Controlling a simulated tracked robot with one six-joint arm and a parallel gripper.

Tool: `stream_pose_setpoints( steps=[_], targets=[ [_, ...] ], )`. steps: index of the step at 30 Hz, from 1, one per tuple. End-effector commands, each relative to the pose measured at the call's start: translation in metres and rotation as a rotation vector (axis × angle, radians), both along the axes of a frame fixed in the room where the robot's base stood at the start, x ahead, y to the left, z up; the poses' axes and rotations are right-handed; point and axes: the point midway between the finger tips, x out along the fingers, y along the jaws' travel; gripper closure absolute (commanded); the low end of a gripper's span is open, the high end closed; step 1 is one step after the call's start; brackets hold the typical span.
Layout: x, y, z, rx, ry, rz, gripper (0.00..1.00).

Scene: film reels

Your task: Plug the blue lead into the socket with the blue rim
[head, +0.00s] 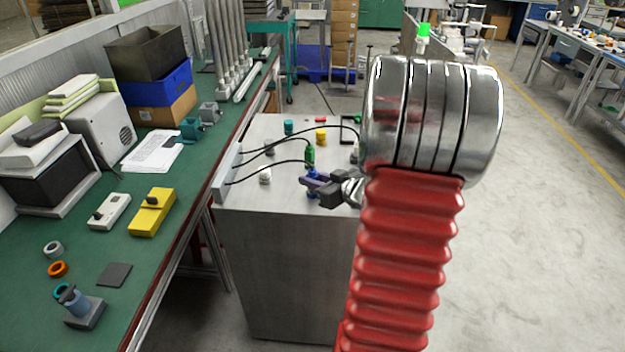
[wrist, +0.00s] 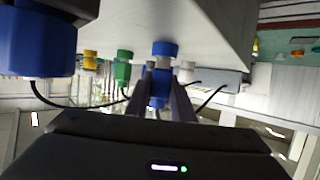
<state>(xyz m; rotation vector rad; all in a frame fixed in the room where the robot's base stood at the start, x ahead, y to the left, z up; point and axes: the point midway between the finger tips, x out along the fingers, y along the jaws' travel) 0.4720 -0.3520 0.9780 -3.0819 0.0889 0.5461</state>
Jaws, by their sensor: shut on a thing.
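The plug's blue upper end (head: 312,171) shows above the fingers in the head view. The socket with the blue rim (wrist: 165,48) is right beyond the plug in the wrist view, roughly in line with it. In the head view a bit of blue (head: 312,196) shows just under the fingers. The fingers partly hide the joint, so I cannot tell whether plug and socket touch. The lead's cable is black.
A green plug (head: 309,155) stands just behind. Yellow (head: 321,137), teal (head: 288,127) and white (head: 265,175) sockets share the cabinet top (head: 285,197). Black leads run from a pale bar (head: 228,172) at its left edge. A green workbench (head: 190,190) stands at left.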

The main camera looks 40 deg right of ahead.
Motion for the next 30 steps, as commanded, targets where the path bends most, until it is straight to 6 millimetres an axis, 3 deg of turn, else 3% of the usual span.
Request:
stream_pose_setpoints(
  steps=[19,20,21,30],
  targets=[
    [0.0001,0.0000,-0.0082,0.000,0.000,0.000,1.00],
    [0.0001,-0.0001,-0.0080,0.000,0.000,0.000,0.77],
    [0.0001,0.0000,-0.0079,0.000,0.000,0.000,0.74],
    [-0.0002,-0.0001,-0.0079,0.000,0.000,0.000,0.71]
  ],
)
